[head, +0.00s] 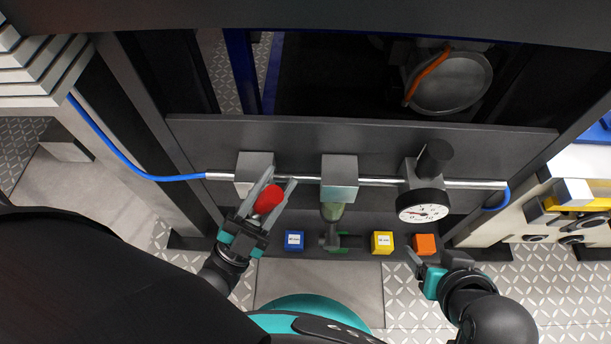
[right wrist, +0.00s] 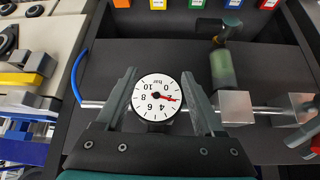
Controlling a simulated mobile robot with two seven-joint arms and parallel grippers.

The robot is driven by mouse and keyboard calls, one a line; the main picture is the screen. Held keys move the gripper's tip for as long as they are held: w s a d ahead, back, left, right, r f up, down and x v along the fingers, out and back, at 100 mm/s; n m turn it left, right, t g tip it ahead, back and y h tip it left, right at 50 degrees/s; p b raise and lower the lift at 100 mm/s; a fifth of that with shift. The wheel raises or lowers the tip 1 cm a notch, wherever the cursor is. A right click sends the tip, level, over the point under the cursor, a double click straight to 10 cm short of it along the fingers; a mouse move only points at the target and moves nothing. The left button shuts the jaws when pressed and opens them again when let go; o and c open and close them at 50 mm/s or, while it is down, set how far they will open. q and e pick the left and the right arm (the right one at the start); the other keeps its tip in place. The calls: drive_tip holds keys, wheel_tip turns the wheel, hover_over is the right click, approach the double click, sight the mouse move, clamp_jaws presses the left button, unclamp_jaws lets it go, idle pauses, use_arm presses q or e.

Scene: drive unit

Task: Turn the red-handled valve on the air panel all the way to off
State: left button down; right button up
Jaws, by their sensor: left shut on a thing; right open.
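The air panel (head: 290,135) carries a horizontal pipe with a grey valve block (head: 255,167) at its left. The red valve handle (head: 268,200) sits in front of this block. My left gripper (head: 281,180) is shut on the red handle, with a finger on each side; its exact angle is partly hidden. In the right wrist view, a bit of red handle (right wrist: 316,146) shows at the right edge. My right gripper (head: 428,262) is open and empty, below the gauge. Its fingers (right wrist: 158,74) frame the gauge in the right wrist view.
A round pressure gauge (head: 422,206) under a black knob (head: 434,156) has its needle near 2 bar. A filter bowl (head: 333,212) hangs mid-pipe. Blue (head: 294,240), yellow (head: 382,242) and orange (head: 424,243) blocks line the lower ledge. A blue hose (head: 130,155) enters from the left.

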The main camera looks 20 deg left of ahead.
use_arm(q)
drive_tip(key=shift+a+n+t+y, duration=0.3)
drive_tip(key=shift+n+t+y, duration=0.2)
drive_tip(key=shift+n, duration=0.3)
drive_tip(key=shift+s+a+r+n+t+y+b, duration=0.2)
drive_tip(key=shift+a+n+t+y, duration=0.35)
drive_tip(key=shift+n+y, duration=1.1)
drive_tip(key=shift+s+a+r+n+t+y+b, duration=0.25)
drive_tip(key=shift+a+n+t+y, duration=0.3)
drive_tip(key=shift+n+y, duration=1.05)
drive_tip(key=shift+s+a+r+n+t+y+b, duration=0.2)
drive_tip(key=shift+a+n+t+y, duration=0.3)
drive_tip(key=shift+n+y, duration=1.15)
use_arm(e)
drive_tip(key=shift+w+a+t+y, duration=0.7)
drive_tip(key=shift+w+a+t, duration=0.45)
drive_tip(key=shift+a+t, duration=0.2)
use_arm(q)
drive_tip(key=shift+a+n+h, duration=0.15)
drive_tip(key=shift+n+h, duration=0.15)
drive_tip(key=shift+n, duration=0.2)
drive_tip(key=c, duration=0.5)
unclamp_jaws()
